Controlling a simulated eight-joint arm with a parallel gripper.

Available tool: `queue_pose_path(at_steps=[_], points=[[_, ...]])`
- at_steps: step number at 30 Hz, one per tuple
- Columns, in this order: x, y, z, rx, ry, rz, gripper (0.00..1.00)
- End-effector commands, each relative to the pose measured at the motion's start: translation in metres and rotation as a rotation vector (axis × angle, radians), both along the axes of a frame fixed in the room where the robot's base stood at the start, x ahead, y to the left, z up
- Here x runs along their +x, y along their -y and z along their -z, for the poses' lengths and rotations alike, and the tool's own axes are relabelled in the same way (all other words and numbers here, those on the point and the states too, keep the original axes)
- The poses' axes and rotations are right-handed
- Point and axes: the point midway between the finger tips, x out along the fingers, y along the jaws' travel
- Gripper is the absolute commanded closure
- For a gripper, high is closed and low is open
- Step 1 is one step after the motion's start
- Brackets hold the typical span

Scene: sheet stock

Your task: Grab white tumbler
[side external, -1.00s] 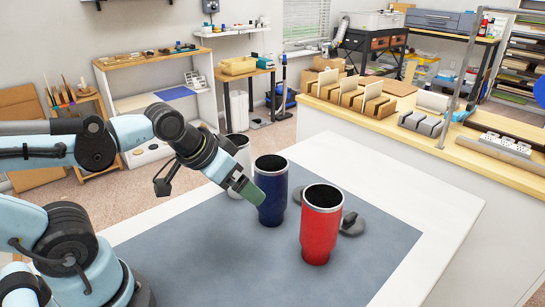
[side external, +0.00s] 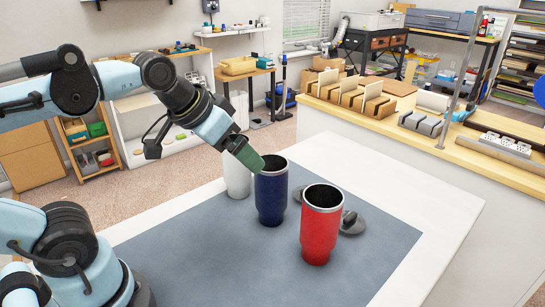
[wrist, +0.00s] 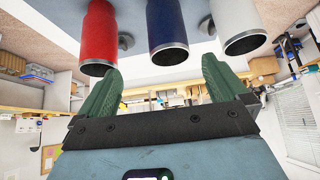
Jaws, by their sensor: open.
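The white tumbler (side external: 236,181) stands upright on the grey mat in the side view, behind and left of the blue tumbler, partly hidden by my gripper. My gripper (side external: 257,162) is by the blue tumbler's (side external: 270,198) rim in this view, tilted down to the right, with nothing held. In the wrist view, which appears upside down, my gripper's green fingers (wrist: 161,66) are spread apart and empty. There the white tumbler (wrist: 238,22) is at upper right, beyond the right finger, and the blue tumbler (wrist: 166,25) is above the gap.
A red tumbler (side external: 320,228) stands at the front right of the blue one. A dark grey object (side external: 351,223) lies behind it. The grey mat (side external: 210,265) is clear at the front, and the white table (side external: 420,205) is bare on the right.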

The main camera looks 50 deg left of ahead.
Motion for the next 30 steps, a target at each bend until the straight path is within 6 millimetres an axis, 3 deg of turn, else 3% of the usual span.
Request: queue_pose_path(at_steps=[14, 21, 30], points=[[0.003, -0.045, 0.025, -0.726, -0.032, -0.818, 0.0], [0.004, -0.09, 0.026, -1.413, -0.024, -1.443, 0.0], [-0.006, -0.136, 0.011, -2.11, -0.039, -1.838, 0.0]])
